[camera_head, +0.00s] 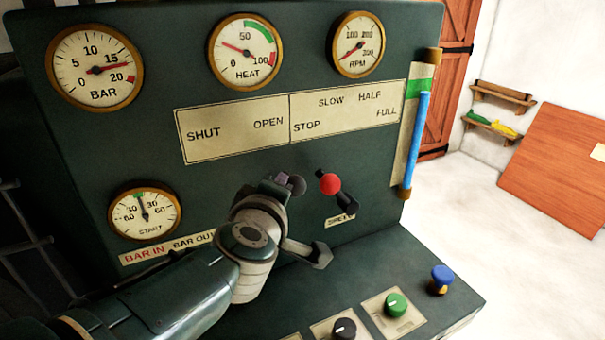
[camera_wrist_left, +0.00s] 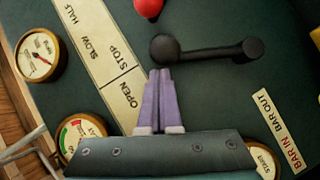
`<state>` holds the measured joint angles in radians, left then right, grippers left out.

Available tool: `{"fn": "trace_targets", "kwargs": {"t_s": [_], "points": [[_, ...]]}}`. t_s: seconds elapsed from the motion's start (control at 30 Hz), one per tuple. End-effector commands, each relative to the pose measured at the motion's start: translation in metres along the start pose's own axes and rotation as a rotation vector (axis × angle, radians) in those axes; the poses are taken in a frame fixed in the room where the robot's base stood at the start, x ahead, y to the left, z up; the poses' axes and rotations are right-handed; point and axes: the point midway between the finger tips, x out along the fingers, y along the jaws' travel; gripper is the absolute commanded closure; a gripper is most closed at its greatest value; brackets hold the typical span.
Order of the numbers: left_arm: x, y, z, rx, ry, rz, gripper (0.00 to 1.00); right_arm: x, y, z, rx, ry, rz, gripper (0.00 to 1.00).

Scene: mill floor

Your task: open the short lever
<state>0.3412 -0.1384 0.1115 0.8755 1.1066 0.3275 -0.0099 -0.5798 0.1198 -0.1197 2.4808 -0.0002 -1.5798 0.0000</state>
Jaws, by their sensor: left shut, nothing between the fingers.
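A black lever with a round dark knob (camera_head: 297,185) stands on the green panel, below the SHUT/OPEN plate (camera_head: 225,127). In the left wrist view its arm (camera_wrist_left: 210,51) runs from the knob to a pivot at the right. Its lower part is hidden behind my left arm in the head view. My left gripper (camera_head: 272,184) is shut and empty, its purple fingertips (camera_wrist_left: 160,72) just beside the knob on its left in the head view; I cannot tell whether they touch. A second lever with a red knob (camera_head: 330,184) is close on the right. My right gripper is not in view.
Gauges, including the HEAT gauge (camera_head: 246,52), line the panel top. A glass tube with blue fill (camera_head: 418,130) runs down its right edge. A ledge below holds a green button (camera_head: 395,305), a black knob (camera_head: 344,329) and a blue knob (camera_head: 442,275). Open floor lies right.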

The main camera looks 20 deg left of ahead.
Motion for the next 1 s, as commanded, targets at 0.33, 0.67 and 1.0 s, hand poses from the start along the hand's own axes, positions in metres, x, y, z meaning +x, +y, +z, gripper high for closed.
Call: {"fn": "trace_targets", "kwargs": {"t_s": [0.33, 0.67, 1.0], "points": [[0.006, 0.002, 0.008, -0.003, -0.002, 0.000, 1.00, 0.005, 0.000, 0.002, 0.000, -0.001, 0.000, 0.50], [0.006, 0.002, 0.010, -0.003, -0.007, -0.001, 1.00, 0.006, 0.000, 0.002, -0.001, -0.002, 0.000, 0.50], [0.002, 0.014, 0.002, -0.002, -0.005, -0.002, 1.00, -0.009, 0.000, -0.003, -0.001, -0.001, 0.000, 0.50]]}}
